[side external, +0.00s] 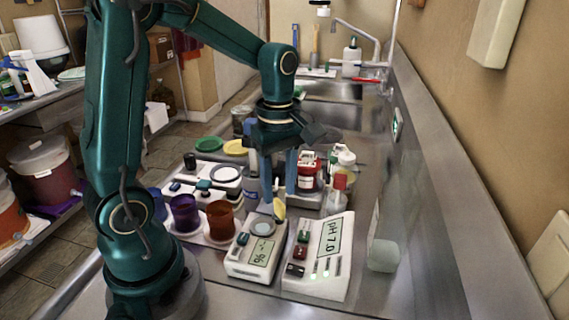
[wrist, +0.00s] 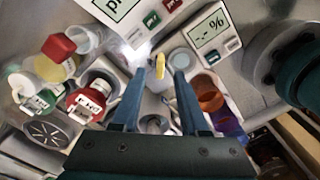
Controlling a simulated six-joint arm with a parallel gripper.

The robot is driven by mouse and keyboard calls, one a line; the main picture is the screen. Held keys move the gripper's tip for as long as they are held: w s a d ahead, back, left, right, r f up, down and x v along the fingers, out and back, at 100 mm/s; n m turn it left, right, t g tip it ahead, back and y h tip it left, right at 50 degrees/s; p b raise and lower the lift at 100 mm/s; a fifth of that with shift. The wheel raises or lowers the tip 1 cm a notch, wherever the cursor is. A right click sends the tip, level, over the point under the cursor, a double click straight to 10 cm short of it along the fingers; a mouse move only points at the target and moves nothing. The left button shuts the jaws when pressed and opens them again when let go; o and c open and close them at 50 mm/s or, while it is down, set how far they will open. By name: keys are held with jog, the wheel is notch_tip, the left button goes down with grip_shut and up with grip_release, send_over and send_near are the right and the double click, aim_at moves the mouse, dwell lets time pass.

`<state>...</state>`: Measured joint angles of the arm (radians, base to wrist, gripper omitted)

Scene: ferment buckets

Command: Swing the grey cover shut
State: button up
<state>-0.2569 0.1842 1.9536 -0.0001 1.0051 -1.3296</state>
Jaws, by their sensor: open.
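The white meter (side external: 254,252) with a "-.- %" display stands on the steel counter. A round grey piece (side external: 263,224) sits on its top behind the display; I take this for the grey cover or its seat, but cannot tell which. A yellow tab (side external: 279,208) stands up at its right edge. My gripper (side external: 279,192) is open, its blue fingers pointing down just above and behind the tab. In the wrist view the yellow tab (wrist: 160,66) shows between the fingertips, with the meter (wrist: 212,32) beyond. I cannot tell whether a finger touches it.
A white pH meter (side external: 320,255) reading 7.0 stands close on the right. Purple (side external: 185,213) and orange-brown (side external: 220,220) cups stand left. Bare counter lies in front of the meters.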

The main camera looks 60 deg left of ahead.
aim_at(279, 202)
jog(key=shift+f, duration=2.05)
jog(key=shift+c, duration=0.3)
grip_shut()
